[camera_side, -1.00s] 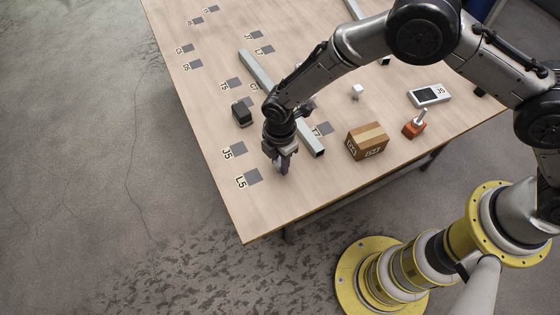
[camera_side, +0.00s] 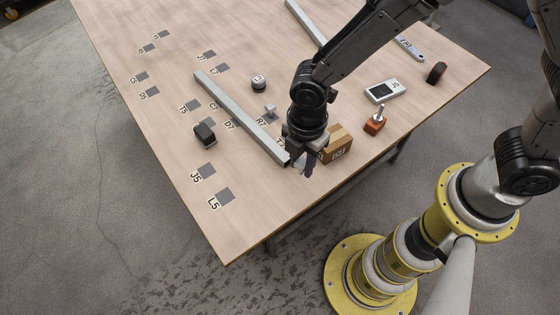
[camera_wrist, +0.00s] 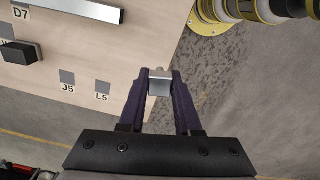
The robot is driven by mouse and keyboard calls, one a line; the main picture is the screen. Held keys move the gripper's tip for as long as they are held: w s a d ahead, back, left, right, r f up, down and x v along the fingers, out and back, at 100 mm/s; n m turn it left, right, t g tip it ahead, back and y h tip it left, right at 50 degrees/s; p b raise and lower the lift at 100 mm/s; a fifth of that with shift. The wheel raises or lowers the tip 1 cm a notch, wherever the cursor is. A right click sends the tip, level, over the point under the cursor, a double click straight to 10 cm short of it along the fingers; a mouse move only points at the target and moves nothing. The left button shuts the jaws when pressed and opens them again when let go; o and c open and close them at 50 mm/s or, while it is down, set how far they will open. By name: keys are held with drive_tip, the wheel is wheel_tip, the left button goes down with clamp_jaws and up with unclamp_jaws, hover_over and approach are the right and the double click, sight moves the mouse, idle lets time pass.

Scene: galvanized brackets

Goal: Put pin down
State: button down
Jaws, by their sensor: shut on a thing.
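My gripper (camera_side: 304,170) is over the front part of the table, just right of the near end of the long grey bar and in front of the cardboard box. Its dark purple fingers point down. In the wrist view my gripper (camera_wrist: 158,80) is shut on a small silver metal piece, the pin (camera_wrist: 159,84), which shows between the fingertips. In the side view the fingers hide most of it. I cannot tell how high it is above the tabletop.
The long grey bar (camera_side: 240,115) lies diagonally on the table (camera_side: 250,205). The cardboard box (camera_side: 338,146) stands close behind my gripper. An orange block with an upright metal rod (camera_side: 375,124) is further right. A black block (camera_side: 205,134) sits left.

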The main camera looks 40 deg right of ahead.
drive_tip(key=w+d+r+m, duration=0.1)
drive_tip(key=w+d+m, duration=0.1)
drive_tip(key=d+m, duration=0.65)
drive_tip(key=w+d+r+m, duration=0.15)
drive_tip(key=d+m, duration=0.35)
drive_tip(key=d, duration=0.7)
drive_tip(key=s+d+m, duration=0.2)
drive_tip(key=d+m, duration=0.2)
drive_tip(key=d, duration=0.5)
drive_tip(key=s+d+m, duration=0.2)
drive_tip(key=d+m, duration=0.1)
drive_tip(key=d, duration=0.7)
hover_over(386, 89)
drive_tip(key=f, duration=0.9)
drive_tip(key=shift+s+a, duration=0.2)
drive_tip(key=shift+s, duration=0.1)
drive_tip(key=shift+w+d+f, duration=0.15)
drive_tip(key=shift+w+f, duration=0.05)
drive_tip(key=shift+f, duration=0.05)
drive_tip(key=shift+w+f, duration=0.15)
drive_tip(key=shift+f, duration=1.5)
drive_tip(key=shift+f, duration=0.2)
